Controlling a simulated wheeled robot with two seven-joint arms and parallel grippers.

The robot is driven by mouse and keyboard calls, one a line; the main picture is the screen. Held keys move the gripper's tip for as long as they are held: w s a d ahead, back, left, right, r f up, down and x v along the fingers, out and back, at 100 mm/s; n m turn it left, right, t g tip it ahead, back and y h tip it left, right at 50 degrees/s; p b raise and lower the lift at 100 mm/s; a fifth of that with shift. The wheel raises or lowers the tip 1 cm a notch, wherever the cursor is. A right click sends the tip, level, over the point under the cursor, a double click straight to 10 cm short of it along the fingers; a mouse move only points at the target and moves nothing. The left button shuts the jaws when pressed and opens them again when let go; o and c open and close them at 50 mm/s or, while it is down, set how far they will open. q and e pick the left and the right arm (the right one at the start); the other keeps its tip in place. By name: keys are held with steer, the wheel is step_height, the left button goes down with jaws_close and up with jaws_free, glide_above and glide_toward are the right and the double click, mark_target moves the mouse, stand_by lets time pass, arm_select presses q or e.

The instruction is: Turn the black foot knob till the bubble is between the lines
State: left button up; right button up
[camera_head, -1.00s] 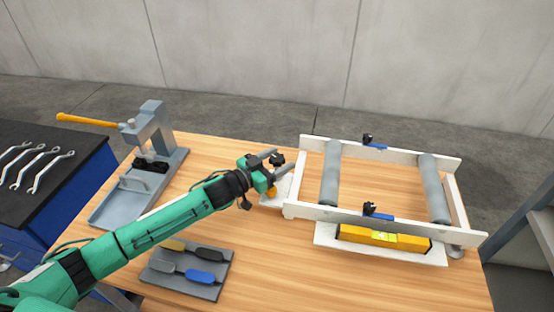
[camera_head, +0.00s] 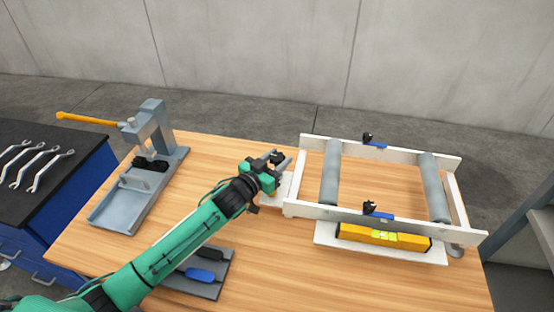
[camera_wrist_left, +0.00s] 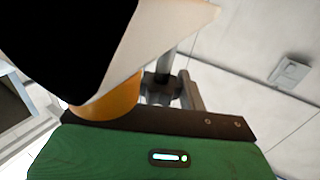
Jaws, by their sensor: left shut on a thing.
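My left gripper (camera_head: 279,160) is at the left end of the white roller frame (camera_head: 310,210). It is shut on the black foot knob (camera_head: 276,156), which is mostly hidden between the fingers. A yellow spirit level (camera_head: 410,242) lies along the near side of the frame on a white ledge. Its green vial (camera_head: 384,236) faces up, but the bubble and lines are too small to read. In the left wrist view a dark knob (camera_wrist_left: 158,86) shows on a grey rod, beside an orange cylinder (camera_wrist_left: 112,100). My right gripper is not in view.
Two grey rollers (camera_head: 331,172) span the frame, with black-knobbed blue clamps (camera_head: 378,213) on its rails. A grey press (camera_head: 150,140) with an orange lever stands at the left. A grey tray of handled tools (camera_head: 212,290) lies partly behind my arm. The front middle of the table is clear.

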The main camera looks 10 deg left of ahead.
arm_select(q)
steer(key=shift+n+y, duration=0.4)
steer(key=shift+y, duration=0.1)
steer(key=o, duration=1)
steer(key=shift+c, duration=0.2)
steer(key=b+v, duration=0.3)
steer(key=v, duration=1)
steer(key=shift+s+f, duration=0.25)
steer(key=shift+s, duration=0.15)
stand_by(0.5)
